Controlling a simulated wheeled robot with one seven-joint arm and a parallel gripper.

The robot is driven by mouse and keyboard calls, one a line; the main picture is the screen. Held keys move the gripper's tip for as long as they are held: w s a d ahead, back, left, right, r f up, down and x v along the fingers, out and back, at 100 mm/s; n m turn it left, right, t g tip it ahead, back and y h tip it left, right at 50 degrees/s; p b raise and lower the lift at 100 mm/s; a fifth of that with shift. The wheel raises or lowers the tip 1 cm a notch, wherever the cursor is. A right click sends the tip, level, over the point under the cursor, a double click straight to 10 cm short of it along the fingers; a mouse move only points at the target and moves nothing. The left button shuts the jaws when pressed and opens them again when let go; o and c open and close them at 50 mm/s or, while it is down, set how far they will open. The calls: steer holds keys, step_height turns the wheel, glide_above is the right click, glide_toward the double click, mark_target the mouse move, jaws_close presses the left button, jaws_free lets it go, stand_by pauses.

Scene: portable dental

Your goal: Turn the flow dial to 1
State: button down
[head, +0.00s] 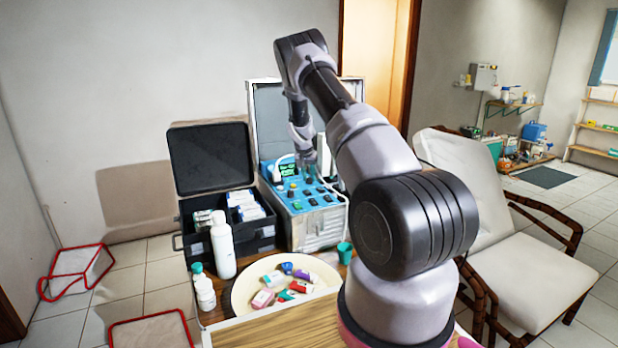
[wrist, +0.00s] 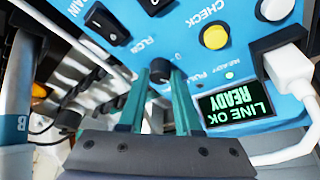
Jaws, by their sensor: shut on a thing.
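The blue control panel (head: 306,196) belongs to a metal-cased unit on the table, and it fills the top of the wrist view (wrist: 205,72). The flow dial (wrist: 160,66) is a small black knob on the panel, with partly readable upside-down lettering above it. My gripper (wrist: 160,78) has its teal fingers on either side of this knob and is shut on it. The dial's pointer and scale marks cannot be read. In the head view my wrist is over the panel and the dial cannot be made out.
A green display (wrist: 234,106) reads "LINE OK READY". A yellow button (wrist: 215,36), black rocker switches (wrist: 105,22) and a white plug (wrist: 290,70) with cable lie close by. A black case (head: 215,190), a white bottle (head: 222,246) and a plate (head: 247,291) of small items share the table.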

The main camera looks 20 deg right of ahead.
steer(key=shift+m, duration=0.5)
steer(key=shift+f, duration=0.1)
steer(key=c, duration=0.6)
jaws_free()
steer(key=v, duration=1.1)
steer(key=shift+w+a, duration=0.1)
steer(key=shift+w, duration=0.05)
